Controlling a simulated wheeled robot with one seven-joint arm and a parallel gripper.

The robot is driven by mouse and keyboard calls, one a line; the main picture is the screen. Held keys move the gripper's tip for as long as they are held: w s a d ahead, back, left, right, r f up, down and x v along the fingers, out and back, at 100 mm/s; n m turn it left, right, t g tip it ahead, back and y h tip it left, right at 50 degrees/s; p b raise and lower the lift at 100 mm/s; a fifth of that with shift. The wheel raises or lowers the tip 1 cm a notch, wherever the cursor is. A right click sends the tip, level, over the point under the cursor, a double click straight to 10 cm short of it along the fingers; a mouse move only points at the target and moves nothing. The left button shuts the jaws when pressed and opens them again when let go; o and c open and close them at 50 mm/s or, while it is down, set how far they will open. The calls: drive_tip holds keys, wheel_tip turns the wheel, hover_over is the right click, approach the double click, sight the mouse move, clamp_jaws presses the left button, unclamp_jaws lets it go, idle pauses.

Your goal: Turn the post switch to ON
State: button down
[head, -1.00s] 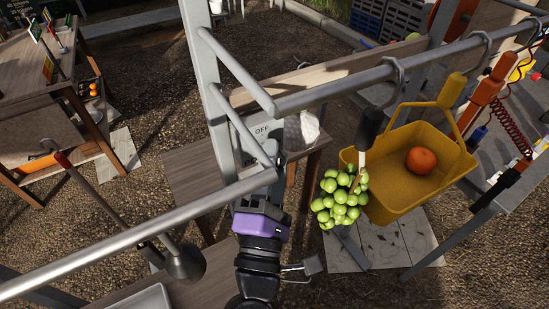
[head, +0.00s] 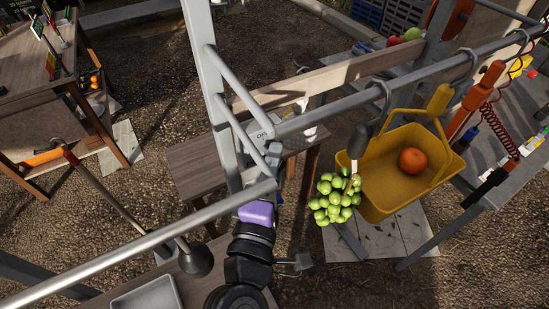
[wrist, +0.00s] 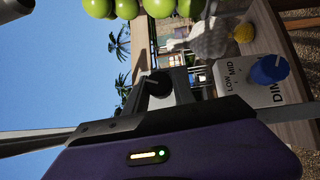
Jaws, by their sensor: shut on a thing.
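The post switch (head: 262,133) is a pale grey box with "OFF" lettering on the upright post, partly hidden behind the metal rails. My gripper (wrist: 165,90) reaches up to it from below. Its purple body shows in the head view under the rail, but its fingertips are hidden there. In the wrist view the dark fingers are closed at a dark round knob (wrist: 157,83), which appears to be the switch's knob. The knob's exact setting cannot be read.
Grey rails (head: 150,240) cross close to my arm. Green grapes (head: 335,198) and a yellow basket (head: 385,207) with an orange fruit (head: 412,161) hang to the right. In the wrist view a separate LOW/MID dimmer with a blue knob (wrist: 270,69) sits at the right.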

drive_tip(key=c, duration=1.1)
unclamp_jaws()
drive_tip(key=shift+o, duration=0.2)
drive_tip(key=s+a+b, duration=0.1)
drive_tip(key=s+b, duration=0.1)
drive_tip(key=s, duration=0.5)
drive_tip(key=shift+s+f, duration=0.3)
drive_tip(key=shift+s, duration=0.05)
drive_tip(key=shift+a, duration=0.1)
